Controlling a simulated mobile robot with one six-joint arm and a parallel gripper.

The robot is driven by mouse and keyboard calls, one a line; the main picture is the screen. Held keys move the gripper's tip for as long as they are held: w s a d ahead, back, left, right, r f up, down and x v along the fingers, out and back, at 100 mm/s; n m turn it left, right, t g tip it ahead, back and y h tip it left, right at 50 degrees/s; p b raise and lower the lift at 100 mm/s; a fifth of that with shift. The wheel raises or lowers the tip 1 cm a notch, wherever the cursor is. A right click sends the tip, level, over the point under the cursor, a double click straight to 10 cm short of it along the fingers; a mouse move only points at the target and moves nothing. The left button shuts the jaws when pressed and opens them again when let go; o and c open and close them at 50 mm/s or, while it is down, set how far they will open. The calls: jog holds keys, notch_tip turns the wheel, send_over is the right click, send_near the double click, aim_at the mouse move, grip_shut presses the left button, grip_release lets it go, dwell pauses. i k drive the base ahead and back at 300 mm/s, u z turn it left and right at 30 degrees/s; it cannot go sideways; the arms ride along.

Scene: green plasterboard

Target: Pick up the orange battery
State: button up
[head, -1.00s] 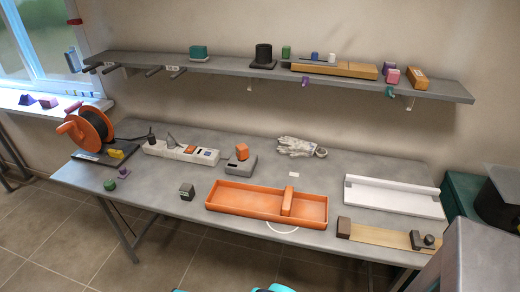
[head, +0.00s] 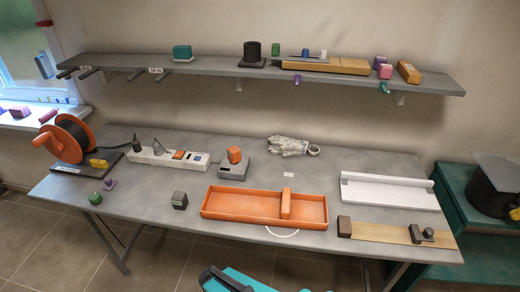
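An orange block, which looks like the orange battery (head: 234,155), stands upright on a small grey device (head: 235,171) on the workbench, left of the middle. A smaller orange piece (head: 178,154) sits in the long white strip (head: 152,158) to its left; it is too small to identify. My gripper is not clearly seen in the head view, and nothing is touching the orange block.
The grey workbench (head: 130,195) also holds an orange tray (head: 240,217), a cable reel (head: 82,132), gloves (head: 290,146), a white channel (head: 385,192) and a dark block (head: 179,200). A shelf (head: 220,72) runs above. A teal and black thing (head: 250,282) shows at the bottom edge.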

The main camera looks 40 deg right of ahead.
aim_at(233, 153)
jog(key=z, duration=0.8)
jog(key=k, duration=1)
jog(key=u, duration=0.05)
jog(key=i, duration=0.9)
jog(key=z, duration=0.05)
